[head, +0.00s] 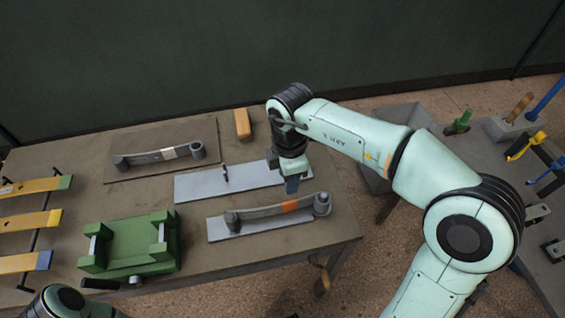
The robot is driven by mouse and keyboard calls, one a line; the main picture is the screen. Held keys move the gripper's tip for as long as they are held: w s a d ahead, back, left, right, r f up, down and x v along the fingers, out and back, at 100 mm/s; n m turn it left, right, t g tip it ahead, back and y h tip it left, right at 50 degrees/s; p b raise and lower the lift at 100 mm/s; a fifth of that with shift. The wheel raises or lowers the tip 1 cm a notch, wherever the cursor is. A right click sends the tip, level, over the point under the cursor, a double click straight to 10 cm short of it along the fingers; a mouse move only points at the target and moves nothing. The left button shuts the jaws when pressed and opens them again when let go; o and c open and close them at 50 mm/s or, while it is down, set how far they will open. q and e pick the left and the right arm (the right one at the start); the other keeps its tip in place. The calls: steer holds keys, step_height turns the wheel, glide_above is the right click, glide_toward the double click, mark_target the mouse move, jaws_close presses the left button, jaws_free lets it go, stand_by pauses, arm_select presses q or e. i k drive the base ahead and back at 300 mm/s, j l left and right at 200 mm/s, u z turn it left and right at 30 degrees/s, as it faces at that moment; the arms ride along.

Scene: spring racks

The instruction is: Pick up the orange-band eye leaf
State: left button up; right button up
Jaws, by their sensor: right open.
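My right gripper (291,188) points down just behind the orange band, seemingly above the leaf. It is open with nothing visible in it; its fingers are small here, and I cannot tell whether they touch the leaf. Only a rounded part of my left arm shows at the bottom left; its gripper is out of view.
A similar leaf with a white band (168,153) lies on a dark mat (120,174) behind. A bare grey plate (200,187) with a small upright pin is between. A green vise (130,245), yellow leaves (35,222) on a rack and a tan block (242,125) occupy the table.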

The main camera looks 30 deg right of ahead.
mark_target(231, 218)
steer(key=k, duration=1)
